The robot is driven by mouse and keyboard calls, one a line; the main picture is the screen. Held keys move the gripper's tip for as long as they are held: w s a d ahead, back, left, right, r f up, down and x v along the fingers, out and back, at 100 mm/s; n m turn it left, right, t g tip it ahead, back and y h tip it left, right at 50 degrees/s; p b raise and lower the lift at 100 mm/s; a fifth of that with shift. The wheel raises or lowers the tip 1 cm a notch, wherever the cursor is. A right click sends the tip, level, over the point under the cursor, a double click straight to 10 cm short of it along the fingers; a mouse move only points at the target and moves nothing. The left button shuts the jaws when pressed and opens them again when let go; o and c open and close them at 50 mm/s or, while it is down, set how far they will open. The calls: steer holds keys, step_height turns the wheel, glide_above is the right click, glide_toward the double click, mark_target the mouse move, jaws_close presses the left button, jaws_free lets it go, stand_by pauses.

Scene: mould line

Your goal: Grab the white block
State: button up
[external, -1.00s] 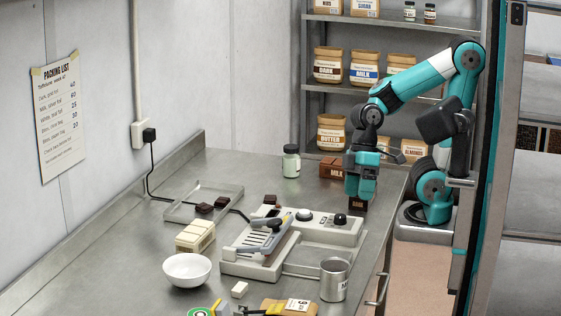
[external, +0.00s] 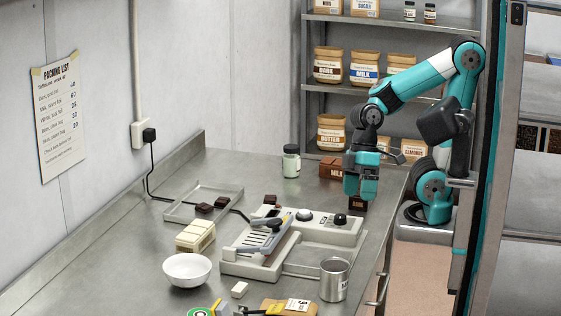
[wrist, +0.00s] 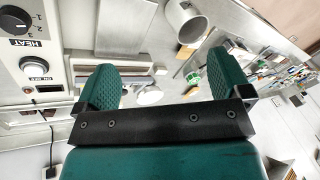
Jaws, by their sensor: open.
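A white, cream-tinted block (external: 195,236) with a ridged top and a printed side lies on the steel counter, left of the machine, in the external view. A much smaller white block (external: 239,289) lies nearer the front, right of the bowl. My gripper (external: 361,190) is open and empty, high over the counter's right back part, far to the right of both blocks. In the wrist view its two green fingers (wrist: 164,85) stand wide apart with nothing between them.
The machine (external: 345,234) with dial and lever stands mid-counter. A metal cup (external: 334,279), a white bowl (external: 187,270), a shallow tray (external: 178,211) with dark pieces, a jar (external: 291,161) and a brown MILK block (external: 331,168) stand around it. Shelves of bags rise behind.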

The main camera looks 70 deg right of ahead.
steer(key=shift+r, duration=0.1)
steer(key=w+a+r+n+p, duration=0.1)
steer(key=w+a+r+n, duration=0.15)
steer(key=w, duration=0.75)
steer(key=w+a+r+n+p, duration=0.15)
steer(key=w+r, duration=0.25)
steer(key=w, duration=0.6)
steer(key=w+d+f+n+p, duration=0.1)
steer(key=w+d+n+p, duration=0.15)
steer(key=w, duration=1.15)
steer(key=w+d+f+n+p, duration=0.1)
steer(key=w+d+f+n, duration=0.3)
steer(key=w+d+f, duration=0.4)
steer(key=b, duration=0.4)
glide_toward(195, 228)
steer(key=x, duration=0.4)
steer(key=shift+s+a+f, duration=0.15)
steer(key=shift+f, duration=0.25)
steer(key=shift+p+x, duration=1)
steer(key=shift+x, duration=2)
steer(key=shift+a+r, duration=0.1)
steer(key=c, duration=1.4)
steer(key=shift+o, duration=0.2)
